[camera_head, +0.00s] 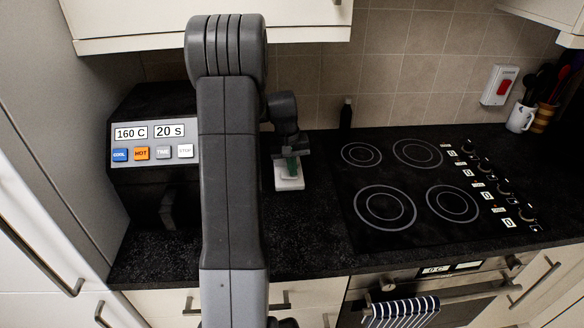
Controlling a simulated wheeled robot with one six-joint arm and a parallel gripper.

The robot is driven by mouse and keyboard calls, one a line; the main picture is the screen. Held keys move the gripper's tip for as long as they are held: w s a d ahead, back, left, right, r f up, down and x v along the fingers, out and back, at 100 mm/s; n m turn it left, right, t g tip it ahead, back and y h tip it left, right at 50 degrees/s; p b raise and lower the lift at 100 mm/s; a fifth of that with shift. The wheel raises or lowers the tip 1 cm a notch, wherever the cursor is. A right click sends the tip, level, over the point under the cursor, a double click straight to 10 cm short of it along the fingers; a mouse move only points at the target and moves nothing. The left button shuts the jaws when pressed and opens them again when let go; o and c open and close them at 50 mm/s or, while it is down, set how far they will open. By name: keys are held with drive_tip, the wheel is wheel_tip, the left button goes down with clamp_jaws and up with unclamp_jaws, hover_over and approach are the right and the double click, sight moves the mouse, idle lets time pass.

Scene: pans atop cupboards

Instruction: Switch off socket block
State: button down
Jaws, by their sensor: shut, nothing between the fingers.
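A small white block (289,184) sits on the dark counter near the middle, with a dark green part on it. It looks like the socket block, but its switch cannot be made out. My gripper (288,160) is shut and empty, pointing down at the block. It overlaps the block's rear part and the green part in this view, and I cannot tell whether it touches. A white wall unit (499,85) with a red switch is on the tiles at the right, far from my gripper.
An air fryer-like appliance (150,140) with a display and buttons stands left of my arm. A black hob (410,190) fills the right counter. A dark bottle (345,115) stands behind the block's right side. A white mug (520,118) with utensils is at far right.

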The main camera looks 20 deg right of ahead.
sight(282, 175)
drive_tip(key=shift+f, duration=0.1)
drive_tip(key=shift+a, duration=0.2)
drive_tip(key=shift+w+a, duration=0.2)
drive_tip(key=shift+a, duration=0.45)
drive_tip(key=shift+r, duration=0.2)
wheel_tip(282, 175, up, 14)
drive_tip(key=a, duration=0.1)
drive_tip(key=shift+w+a+f+b, duration=0.15)
drive_tip(key=shift+a+f+b, duration=0.1)
drive_tip(key=shift+b, duration=0.2)
